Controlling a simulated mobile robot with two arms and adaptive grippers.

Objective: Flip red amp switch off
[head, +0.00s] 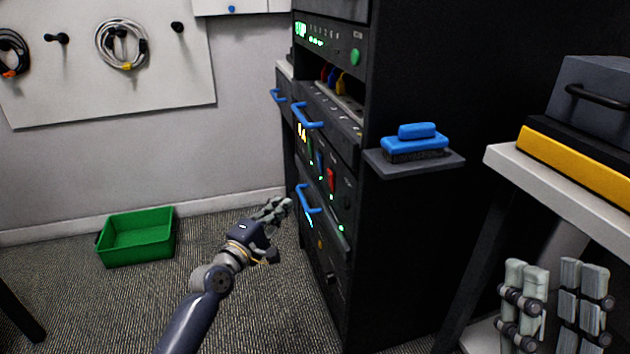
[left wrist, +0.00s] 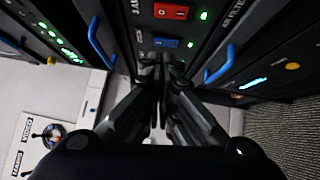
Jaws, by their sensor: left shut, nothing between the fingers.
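The red amp switch (head: 331,179) is on the front of the black rack, with a green light near it. In the left wrist view the red switch (left wrist: 171,11) is near the top edge, beyond the fingertips. I cannot tell which side of it is pressed. A blue switch (head: 319,160) sits beside it; in the left wrist view the blue switch (left wrist: 165,43) is just ahead of the fingertips. My left gripper (head: 287,203) is shut and empty, in front of the rack and below the switches. My right gripper (head: 555,275) is open and empty at the lower right.
Blue handles (head: 309,115) stick out from the rack front (head: 347,222) above and below the switch panel. A side shelf (head: 415,163) holds a blue brush (head: 414,141). A green bin (head: 137,237) stands on the floor, which is clear around it.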

